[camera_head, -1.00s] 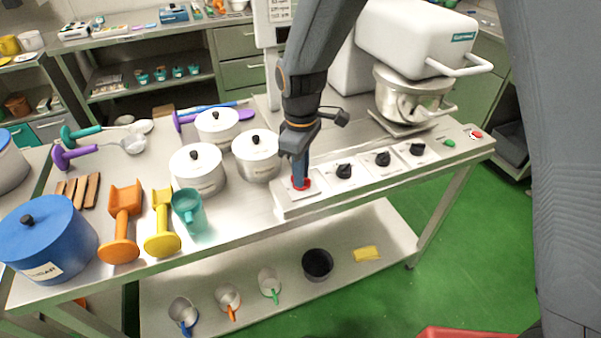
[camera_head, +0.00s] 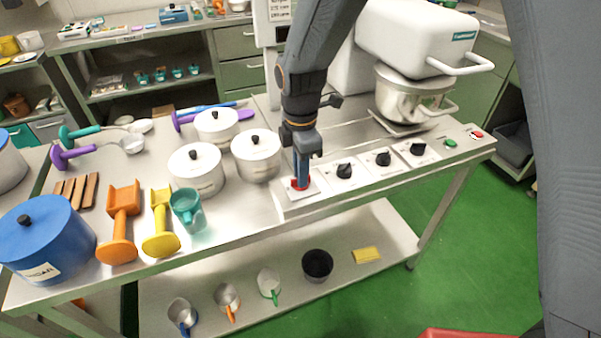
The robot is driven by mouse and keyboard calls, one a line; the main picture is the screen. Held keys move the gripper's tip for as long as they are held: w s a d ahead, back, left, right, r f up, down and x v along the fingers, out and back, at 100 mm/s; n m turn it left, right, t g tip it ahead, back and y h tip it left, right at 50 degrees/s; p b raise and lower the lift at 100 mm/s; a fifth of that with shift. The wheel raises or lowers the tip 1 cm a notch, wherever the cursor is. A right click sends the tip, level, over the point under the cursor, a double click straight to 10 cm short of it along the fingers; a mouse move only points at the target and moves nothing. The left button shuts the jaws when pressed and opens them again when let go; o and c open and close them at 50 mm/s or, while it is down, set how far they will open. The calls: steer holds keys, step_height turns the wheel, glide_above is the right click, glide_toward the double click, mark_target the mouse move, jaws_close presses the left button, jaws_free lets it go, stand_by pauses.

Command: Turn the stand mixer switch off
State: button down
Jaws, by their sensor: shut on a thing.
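The white stand mixer (camera_head: 415,35) stands at the back right with a steel bowl (camera_head: 400,95) under its head. A control panel along the table's front edge carries a red switch (camera_head: 300,184) at its left end, then several black knobs (camera_head: 345,171). My gripper (camera_head: 301,176) points down at the red switch and is shut on it. The fingers hide part of the switch, so its exact setting cannot be told.
Three white lidded pots (camera_head: 256,153) stand just left of my gripper. A teal jug (camera_head: 187,210), yellow scoop (camera_head: 160,230), orange scoop (camera_head: 122,225) and blue pot (camera_head: 45,240) stand further left. A green button (camera_head: 450,143) and red button (camera_head: 477,134) are at the panel's right end.

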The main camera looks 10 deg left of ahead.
steer(key=shift+a+r+n, duration=0.1)
steer(key=shift+a+n, duration=0.05)
steer(key=shift+n, duration=0.25)
steer(key=c, duration=1.9)
jaws_free()
steer(key=shift+o, duration=0.4)
steer(key=shift+r+b, duration=1)
steer(key=shift+r, duration=2.85)
